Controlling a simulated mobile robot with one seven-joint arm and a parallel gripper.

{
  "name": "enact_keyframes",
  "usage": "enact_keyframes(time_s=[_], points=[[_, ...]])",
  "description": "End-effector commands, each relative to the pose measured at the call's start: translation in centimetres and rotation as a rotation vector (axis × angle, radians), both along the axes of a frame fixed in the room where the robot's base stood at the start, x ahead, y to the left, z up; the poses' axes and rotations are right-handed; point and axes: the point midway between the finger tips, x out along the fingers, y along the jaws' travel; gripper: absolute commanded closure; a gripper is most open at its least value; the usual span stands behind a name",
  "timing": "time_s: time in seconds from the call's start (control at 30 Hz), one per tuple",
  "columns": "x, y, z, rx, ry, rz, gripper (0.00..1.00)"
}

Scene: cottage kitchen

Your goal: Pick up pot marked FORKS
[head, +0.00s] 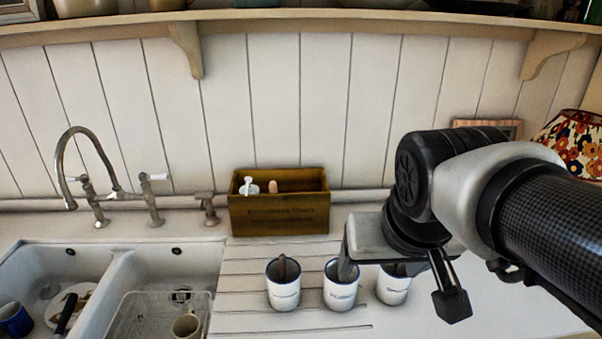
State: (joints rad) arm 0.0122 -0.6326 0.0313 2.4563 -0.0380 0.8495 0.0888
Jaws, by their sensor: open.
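Three white pots with dark rims and small dark lettering stand in a row on the grooved drainboard. They are the left pot (283,296), the middle pot (341,297) and the right pot (392,291). The lettering is too small to read, so I cannot tell which one says FORKS. My gripper (400,290) is open, in front of the right pot in the picture. It hides that pot's top, and one finger overlaps the middle pot's rim. I see no pot held.
A wooden box (279,215) with small items stands behind the pots. The double sink (115,270) at left holds a dish rack (157,318) with a mug (187,326). A tap (100,190) rises behind it. A floral lampshade (573,142) is at right; a shelf (300,22) runs above.

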Motion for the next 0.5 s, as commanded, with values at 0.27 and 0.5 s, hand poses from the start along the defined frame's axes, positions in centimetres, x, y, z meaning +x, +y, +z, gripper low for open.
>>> enact_keyframes(time_s=[0.27,0.5], points=[[9.0,0.5,-4.6,-0.005,0.064,-0.135,0.11],[12.5,1.3,-7.4,0.017,0.078,-0.181,0.11]])
